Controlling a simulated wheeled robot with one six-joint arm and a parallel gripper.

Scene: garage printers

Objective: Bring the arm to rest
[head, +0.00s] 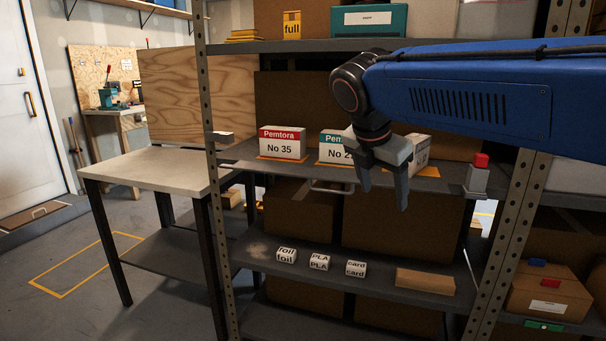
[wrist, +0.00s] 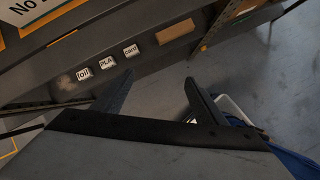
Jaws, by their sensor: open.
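My blue arm (head: 470,85) reaches in from the right in the head view, across the front of the shelf unit. My gripper (head: 385,190) hangs downward in front of the middle shelf, with its two grey fingers apart and nothing between them. In the wrist view my gripper (wrist: 158,95) is also open and empty, with shelf edge and bare floor beyond its fingers. The gripper covers part of the boxes behind it.
A red-labelled Pemtora box (head: 282,144), a teal-labelled box (head: 336,150) and a red-topped item (head: 477,176) stand on the middle shelf. Foil (head: 286,255), PLA (head: 319,261) and card (head: 356,268) blocks sit on the shelf below. A table (head: 155,168) stands left.

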